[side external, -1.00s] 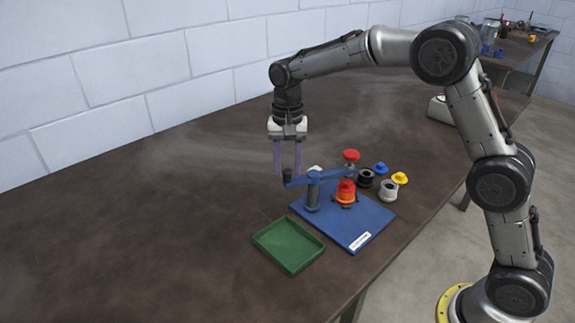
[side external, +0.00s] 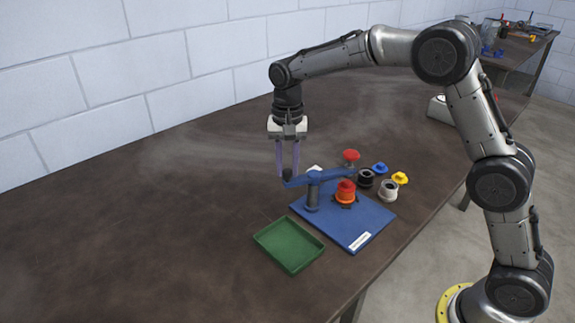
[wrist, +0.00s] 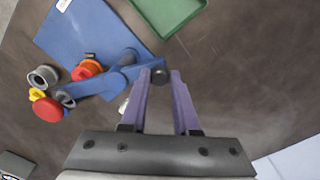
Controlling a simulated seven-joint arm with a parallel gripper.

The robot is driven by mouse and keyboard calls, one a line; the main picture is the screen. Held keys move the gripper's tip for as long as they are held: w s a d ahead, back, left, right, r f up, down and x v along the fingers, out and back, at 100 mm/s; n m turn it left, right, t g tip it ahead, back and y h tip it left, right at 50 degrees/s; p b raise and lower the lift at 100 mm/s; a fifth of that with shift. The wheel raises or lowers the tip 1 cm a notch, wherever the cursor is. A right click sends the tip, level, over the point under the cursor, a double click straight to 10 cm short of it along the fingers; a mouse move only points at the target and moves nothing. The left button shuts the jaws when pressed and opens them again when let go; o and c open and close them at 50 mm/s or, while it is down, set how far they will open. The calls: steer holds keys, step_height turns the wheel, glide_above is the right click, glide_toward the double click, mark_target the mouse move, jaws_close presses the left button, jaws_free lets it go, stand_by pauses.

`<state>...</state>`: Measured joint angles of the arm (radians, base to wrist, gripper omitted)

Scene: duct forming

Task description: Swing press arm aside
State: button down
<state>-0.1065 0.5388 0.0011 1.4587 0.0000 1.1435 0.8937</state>
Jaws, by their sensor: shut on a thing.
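The blue press arm (side external: 328,176) sits on a grey post (side external: 312,195) on the blue base plate (side external: 368,222). Its right end, with a red knob (side external: 351,155), is above and beside the orange-red part (side external: 346,192) on the plate. A dark handle knob (side external: 287,174) is at the arm's left end. My gripper (side external: 287,172) points down with its purple fingers shut on this dark handle knob, which also shows between the fingertips in the wrist view (wrist: 160,76). The press arm (wrist: 112,78) runs left from the knob in that view.
A green tray (side external: 289,262) lies in front of the plate. Black (side external: 365,178) and grey-white (side external: 388,190) collars, plus blue (side external: 380,168) and yellow (side external: 399,178) flanged parts, stand right of the press arm. The table's left side is clear.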

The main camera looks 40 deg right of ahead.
steer(key=shift+w+r, duration=0.1)
stand_by(0.7)
steer(key=w+d+m, duration=0.3)
steer(key=d+m, duration=0.6)
steer(key=m, duration=0.9)
steer(key=shift+w, duration=0.15)
steer(key=shift+d, duration=0.1)
stand_by(0.5)
steer(key=c, duration=0.7)
jaws_free()
steer(key=shift+o, duration=0.2)
step_height(320, 180, up, 14)
